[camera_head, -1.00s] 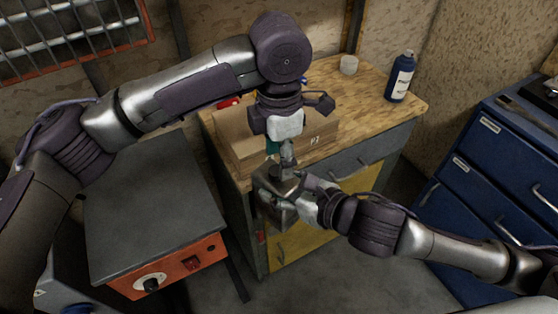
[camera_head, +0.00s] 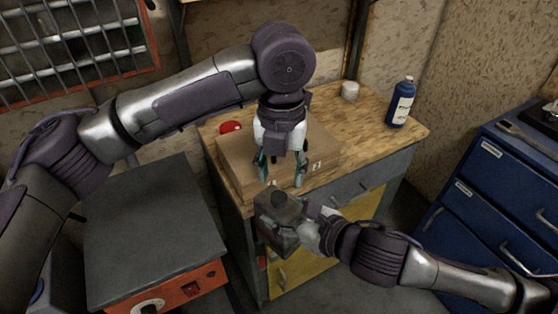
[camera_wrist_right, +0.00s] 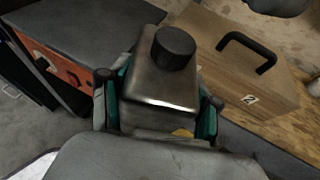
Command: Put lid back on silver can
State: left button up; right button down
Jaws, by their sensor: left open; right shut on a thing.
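The silver can (camera_head: 277,234) is a boxy metal can, held up in front of the workbench. A black round lid (camera_head: 279,199) sits on its top; the lid also shows in the right wrist view (camera_wrist_right: 173,48). My right gripper (camera_wrist_right: 158,110) is shut on the can (camera_wrist_right: 150,88), with a teal-lined finger on either side. My left gripper (camera_head: 281,174) is open and empty, pointing down just above and behind the lid, apart from it. In the head view the right fingertips are largely hidden by the can and the wrist.
A wooden box (camera_head: 238,158) with a black handle (camera_wrist_right: 247,52) lies on the workbench (camera_head: 375,140) behind the can. A red object (camera_head: 230,127), a white cup (camera_head: 350,91) and a blue bottle (camera_head: 401,104) stand farther back. A grey-topped orange machine (camera_head: 150,235) is at left, blue drawers (camera_head: 490,165) at right.

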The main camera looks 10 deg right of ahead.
aim_at(279, 196)
pick_arm(q)
jog(key=n, duration=0.7)
jog(key=shift+r+n, duration=0.35)
jog(key=shift+n, duration=0.05)
jog(key=n, duration=0.7)
jog(key=shift+a+r, duration=0.1)
jog(key=shift+r, duration=0.15)
jog(key=n, duration=0.7)
jog(key=shift+r+n, duration=0.3)
jog(key=shift+n, duration=0.1)
jog(key=n, duration=0.4)
jog(key=shift+r, duration=0.15)
jog(key=n, duration=0.4)
jog(key=shift+s+a+r, duration=0.1)
jog(key=shift+r, duration=0.05)
jog(key=shift+f, duration=4.05)
